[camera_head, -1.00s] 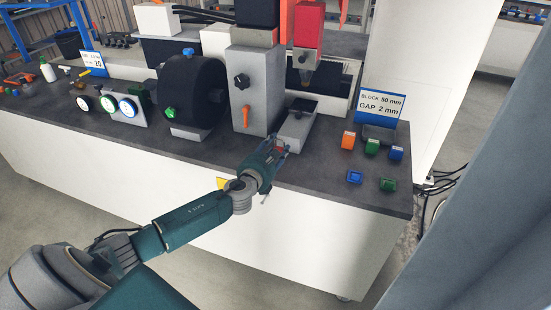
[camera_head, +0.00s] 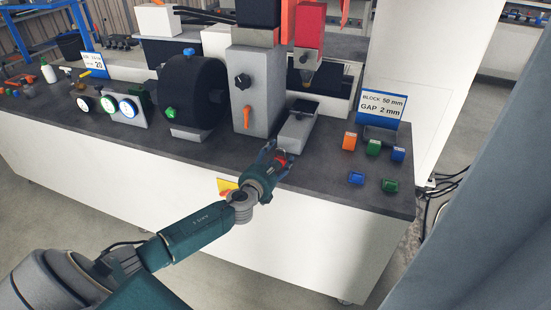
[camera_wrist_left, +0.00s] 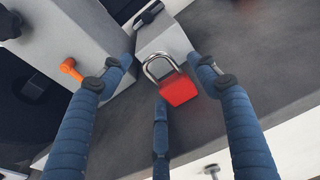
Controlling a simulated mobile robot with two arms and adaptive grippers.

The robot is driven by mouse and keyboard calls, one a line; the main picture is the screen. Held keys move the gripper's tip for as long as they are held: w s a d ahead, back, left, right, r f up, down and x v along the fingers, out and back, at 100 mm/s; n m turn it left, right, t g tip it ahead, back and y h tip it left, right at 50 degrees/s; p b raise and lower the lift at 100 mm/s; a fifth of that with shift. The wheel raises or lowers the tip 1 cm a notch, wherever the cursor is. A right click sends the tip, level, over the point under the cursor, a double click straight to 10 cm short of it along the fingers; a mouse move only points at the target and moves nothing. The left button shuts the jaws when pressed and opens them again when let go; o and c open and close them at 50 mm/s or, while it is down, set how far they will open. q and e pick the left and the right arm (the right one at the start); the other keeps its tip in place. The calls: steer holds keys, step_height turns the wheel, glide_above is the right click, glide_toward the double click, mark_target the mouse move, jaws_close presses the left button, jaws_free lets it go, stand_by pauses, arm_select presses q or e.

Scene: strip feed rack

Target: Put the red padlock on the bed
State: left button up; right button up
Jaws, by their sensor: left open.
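The red padlock (camera_wrist_left: 180,90), with a silver shackle, lies on the dark worktop near the end of a light grey block in the left wrist view. In the head view it is a small red patch (camera_head: 282,161), partly hidden by my fingers. My left gripper (camera_head: 277,154) is open, its blue fingers spread around the padlock without visibly gripping it; the fingers also show in the left wrist view (camera_wrist_left: 165,85). The long grey block (camera_head: 296,130) in front of the press seems to be the bed. My right gripper is not in view.
A grey upright with an orange lever (camera_head: 246,117) and a black roll (camera_head: 188,95) stand left of the bed. Several coloured blocks, one orange (camera_head: 349,141), and a sign (camera_head: 382,106) stand to the right. The worktop (camera_head: 318,181) is clear between them and the gripper.

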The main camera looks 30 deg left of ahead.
arm_select(q)
steer(key=shift+r, duration=0.2)
steer(key=shift+s, duration=0.4)
steer(key=v, duration=1.1)
steer(key=shift+s, duration=0.1)
steer(key=s+f+n+g, duration=0.3)
steer(key=s+f+n, duration=0.25)
steer(key=f, duration=0.65)
steer(key=s+a+f+n+g, duration=0.1)
steer(key=s+f+n+g, duration=0.35)
steer(key=f, duration=0.75)
steer(key=s+f+n+g, duration=0.1)
steer(key=s+f+n, duration=0.55)
steer(key=f, duration=0.55)
steer(key=s+d+f+n+g+h, duration=0.1)
steer(key=s+d+f+n, duration=0.4)
steer(key=s, duration=0.6)
steer(key=s+d+f+n+g+h, duration=0.1)
steer(key=s+d+f+n+g, duration=0.2)
steer(key=s, duration=0.8)
steer(key=s+d+f+n+g+h, duration=0.1)
steer(key=s+d+f+n+g, duration=0.1)
steer(key=s+d+f+n, duration=0.5)
steer(key=s+d+f, duration=0.2)
steer(key=s+f, duration=0.1)
steer(key=s, duration=0.1)
steer(key=shift+d+n+h, duration=0.3)
steer(key=shift+d+n, duration=0.05)
steer(key=shift+d, duration=0.05)
